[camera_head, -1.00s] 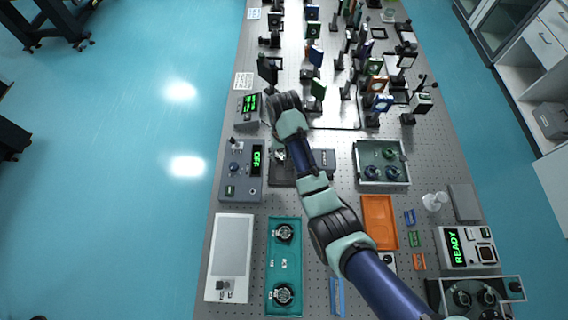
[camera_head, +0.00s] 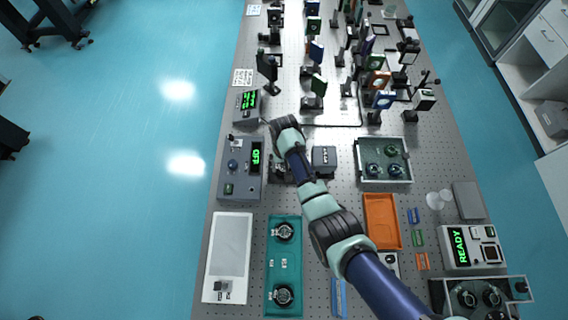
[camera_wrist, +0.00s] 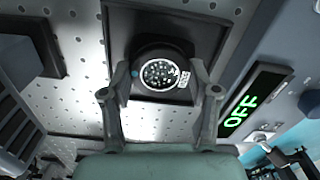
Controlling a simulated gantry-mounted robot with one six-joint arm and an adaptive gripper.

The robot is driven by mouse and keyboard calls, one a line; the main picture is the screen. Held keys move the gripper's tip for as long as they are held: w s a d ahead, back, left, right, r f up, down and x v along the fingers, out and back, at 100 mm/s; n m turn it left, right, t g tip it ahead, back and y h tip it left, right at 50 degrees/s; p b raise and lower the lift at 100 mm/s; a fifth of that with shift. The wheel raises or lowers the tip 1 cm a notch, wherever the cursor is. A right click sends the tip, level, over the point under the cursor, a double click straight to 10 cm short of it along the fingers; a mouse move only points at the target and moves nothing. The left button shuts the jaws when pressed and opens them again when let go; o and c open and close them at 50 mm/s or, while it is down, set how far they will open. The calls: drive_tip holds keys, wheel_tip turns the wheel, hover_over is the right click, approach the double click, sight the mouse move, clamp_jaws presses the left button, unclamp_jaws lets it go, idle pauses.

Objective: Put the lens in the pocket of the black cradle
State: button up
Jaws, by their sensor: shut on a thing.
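A square black cradle (camera_wrist: 122,25) lies directly behind and below the lens. The lens covers the middle of the cradle, so its pocket is hidden, and I cannot tell whether the lens touches it. In the head view my arm hides most of the gripper and the lens, left of a dark box.
A grey control unit (camera_head: 241,185) reading OFF stands close on the left; it also shows in the wrist view (camera_wrist: 283,85). The dark box (camera_head: 324,160) stands close on the right. Optics posts crowd the back.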

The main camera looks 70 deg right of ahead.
drive_tip(key=shift+f, duration=0.15)
drive_tip(key=o, duration=1.2)
wheel_tip(320, 180, up, 12)
drive_tip(key=shift+r+p, duration=0.2)
drive_tip(key=shift+p, duration=1.05)
